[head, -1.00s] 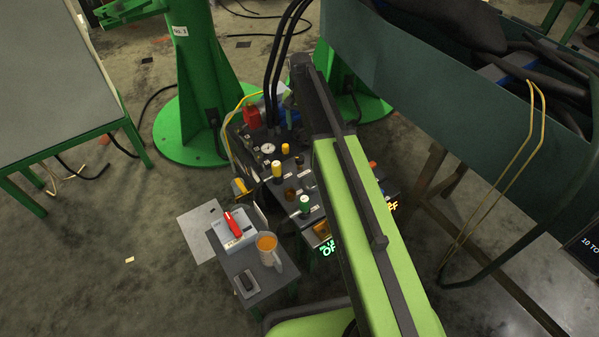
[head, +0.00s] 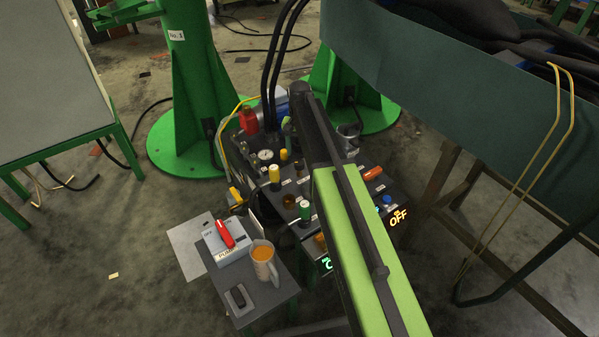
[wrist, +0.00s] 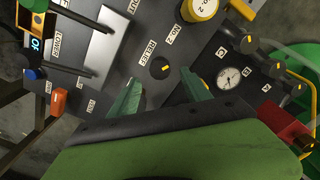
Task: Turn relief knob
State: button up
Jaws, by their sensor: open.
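I cannot tell how far the fingertips are from the panel. In the head view, my green arm crosses the panel (head: 290,186) and hides part of it, the fingers included.
A yellow NO. 2 knob (wrist: 200,9), a pressure gauge (wrist: 229,77), several small black knobs, a red part (wrist: 287,131) and an orange lever (wrist: 58,101) surround the knob. A side table with a pump switch box (head: 226,242) and a mug (head: 264,262) stands at the panel's left.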

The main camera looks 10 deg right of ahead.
aim_at(299, 162)
notch_tip(299, 162, down, 6)
jog(key=b, duration=0.4)
jog(key=shift+r, duration=0.15)
jog(key=shift+r, duration=0.15)
jog(key=shift+c, duration=0.2)
